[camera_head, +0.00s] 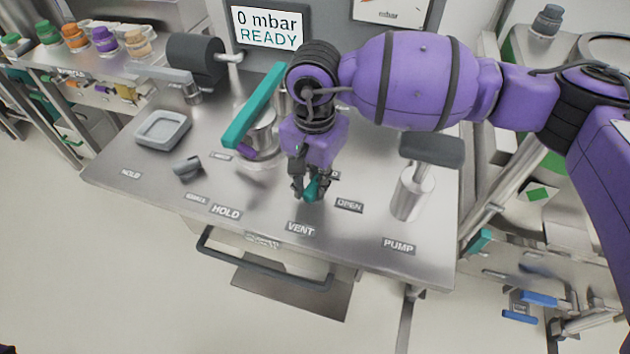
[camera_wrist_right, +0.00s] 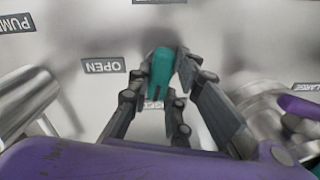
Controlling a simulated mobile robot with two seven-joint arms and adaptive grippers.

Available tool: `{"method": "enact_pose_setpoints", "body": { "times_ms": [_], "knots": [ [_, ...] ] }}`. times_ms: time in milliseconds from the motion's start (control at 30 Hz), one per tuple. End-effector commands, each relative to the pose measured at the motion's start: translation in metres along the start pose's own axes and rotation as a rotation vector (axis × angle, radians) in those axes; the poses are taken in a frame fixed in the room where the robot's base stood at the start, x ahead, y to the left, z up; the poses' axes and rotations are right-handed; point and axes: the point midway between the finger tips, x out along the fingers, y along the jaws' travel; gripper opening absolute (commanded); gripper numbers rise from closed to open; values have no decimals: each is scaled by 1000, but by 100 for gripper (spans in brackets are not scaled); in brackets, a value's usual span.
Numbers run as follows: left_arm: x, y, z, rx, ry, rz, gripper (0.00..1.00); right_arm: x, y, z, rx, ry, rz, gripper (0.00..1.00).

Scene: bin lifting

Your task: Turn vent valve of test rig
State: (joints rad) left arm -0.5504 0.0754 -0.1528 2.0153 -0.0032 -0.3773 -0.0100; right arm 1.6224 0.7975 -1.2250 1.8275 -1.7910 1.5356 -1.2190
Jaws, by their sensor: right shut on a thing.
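The vent valve's small teal handle (camera_head: 313,189) sits on the metal test rig (camera_head: 240,185), between the VENT label (camera_head: 300,229) and the OPEN label (camera_head: 349,205). My right gripper (camera_head: 311,191) reaches down over it and is shut on it. In the right wrist view the teal handle (camera_wrist_right: 162,70) stands between the dark fingers of the right gripper (camera_wrist_right: 160,90); its base is partly hidden by the fingers. The rig's display (camera_head: 267,26) reads 0 mbar READY. My left gripper is not in view.
A long teal lever (camera_head: 254,105) on a metal cylinder stands left of my right gripper. A dark-topped pump handle (camera_head: 431,150) stands to its right. A grey square dish (camera_head: 163,130) and a small dark knob (camera_head: 187,168) are on the left of the rig top.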

Motion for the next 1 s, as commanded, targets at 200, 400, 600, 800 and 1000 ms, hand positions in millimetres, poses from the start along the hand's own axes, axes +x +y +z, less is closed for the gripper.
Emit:
{"method": "enact_pose_setpoints", "body": {
  "times_ms": [200,400,600,800,1000],
  "knots": [
    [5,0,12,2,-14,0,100,2,-1,1,-138,-3,0,0],
    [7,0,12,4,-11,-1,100,0,-1,1,-214,-2,-2,0],
    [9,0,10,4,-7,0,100,-1,-2,1,-248,-1,-2,0],
    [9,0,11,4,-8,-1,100,-1,-2,1,-255,-1,-2,0],
    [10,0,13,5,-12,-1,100,-1,-2,1,-255,-1,-2,0]
  ]
}}
